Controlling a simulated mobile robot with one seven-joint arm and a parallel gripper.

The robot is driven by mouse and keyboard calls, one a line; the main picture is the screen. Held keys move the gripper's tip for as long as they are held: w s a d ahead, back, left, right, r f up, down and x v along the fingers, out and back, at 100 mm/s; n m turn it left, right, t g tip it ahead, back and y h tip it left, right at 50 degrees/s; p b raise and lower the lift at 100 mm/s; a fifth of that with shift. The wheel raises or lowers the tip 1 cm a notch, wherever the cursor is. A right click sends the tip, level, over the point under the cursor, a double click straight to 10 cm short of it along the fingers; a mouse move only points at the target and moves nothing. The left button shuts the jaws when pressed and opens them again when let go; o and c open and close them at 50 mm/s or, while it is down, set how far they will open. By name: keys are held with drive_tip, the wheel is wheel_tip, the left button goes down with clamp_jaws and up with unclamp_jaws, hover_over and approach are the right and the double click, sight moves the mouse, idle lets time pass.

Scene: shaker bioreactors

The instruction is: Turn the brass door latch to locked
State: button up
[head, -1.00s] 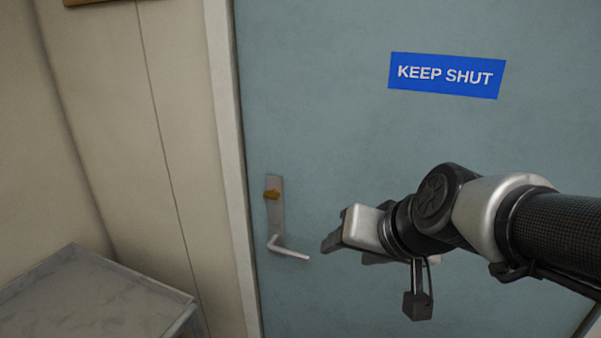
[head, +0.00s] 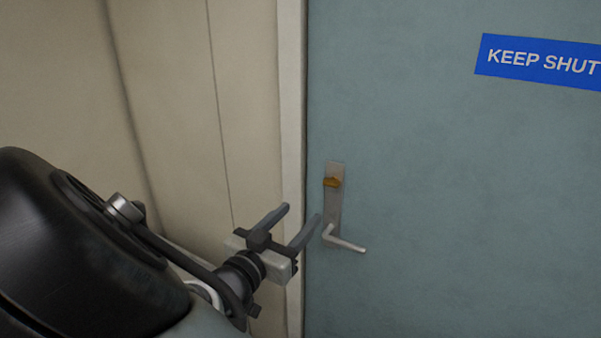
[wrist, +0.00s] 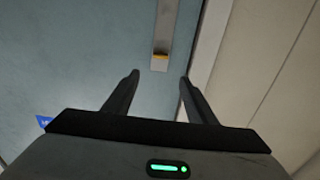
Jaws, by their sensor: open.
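The brass latch (head: 332,182) is a small knob at the top of a grey metal plate (head: 334,205) on the blue-grey door (head: 450,220). It appears to lie roughly sideways on the plate. A lever handle (head: 346,243) sits below it. My gripper (head: 301,215) is open and empty, left of the plate in the head view, with its fingers pointing up and toward the door. In the wrist view, the latch (wrist: 160,56) shows ahead, beyond and between the two open fingertips (wrist: 159,74), apart from them. The lower plate and the lever are out of the wrist view.
A blue KEEP SHUT sign (head: 540,62) is on the door at upper right. The pale door frame (head: 292,120) and beige wall (head: 180,110) are left of the door. The door face right of the handle is clear.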

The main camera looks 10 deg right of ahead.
sight(329, 184)
drive_tip(key=x, duration=1.5)
drive_tip(key=shift+w+d+f+b, duration=0.1)
drive_tip(key=shift+w+d+b, duration=0.05)
drive_tip(key=shift+w+b, duration=0.2)
drive_tip(key=c, duration=1.1)
